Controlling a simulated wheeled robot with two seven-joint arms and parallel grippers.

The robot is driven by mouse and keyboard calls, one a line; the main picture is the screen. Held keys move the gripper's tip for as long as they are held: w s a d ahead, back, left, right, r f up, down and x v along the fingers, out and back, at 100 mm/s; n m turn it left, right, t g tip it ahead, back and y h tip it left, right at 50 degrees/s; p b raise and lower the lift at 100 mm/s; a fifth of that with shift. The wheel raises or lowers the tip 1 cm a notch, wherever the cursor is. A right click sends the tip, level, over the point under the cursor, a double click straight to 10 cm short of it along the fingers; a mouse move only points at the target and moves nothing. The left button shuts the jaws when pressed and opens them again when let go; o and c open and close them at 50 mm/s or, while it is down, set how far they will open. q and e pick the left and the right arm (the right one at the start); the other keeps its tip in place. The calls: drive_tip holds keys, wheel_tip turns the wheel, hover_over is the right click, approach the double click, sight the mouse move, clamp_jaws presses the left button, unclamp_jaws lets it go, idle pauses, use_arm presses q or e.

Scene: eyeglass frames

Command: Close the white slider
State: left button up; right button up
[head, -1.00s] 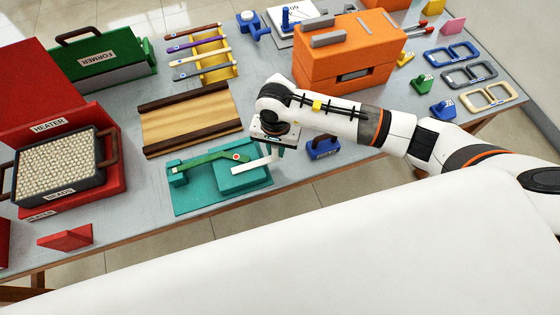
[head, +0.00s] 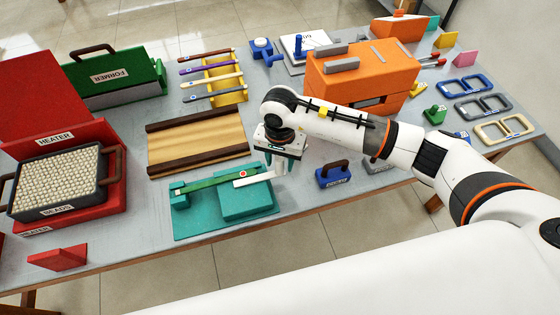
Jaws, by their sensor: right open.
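The white slider (head: 255,179) is a thin bar lying across the top of the raised block of the teal fixture (head: 246,208). My right gripper (head: 276,170) points down, open, at the slider's right end. The fingers partly overlap that end, and I cannot tell whether they touch it. My left gripper is out of view.
A blue handled block (head: 335,179) stands close to the right of the gripper. A wooden board with dark rails (head: 197,144) lies behind the fixture. The orange box (head: 375,72) stands behind my right arm. The table's front edge is just below the fixture.

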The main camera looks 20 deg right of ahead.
wheel_tip(320, 180, up, 11)
drive_tip(key=shift+f+b, duration=0.1)
drive_tip(key=shift+b, duration=0.7)
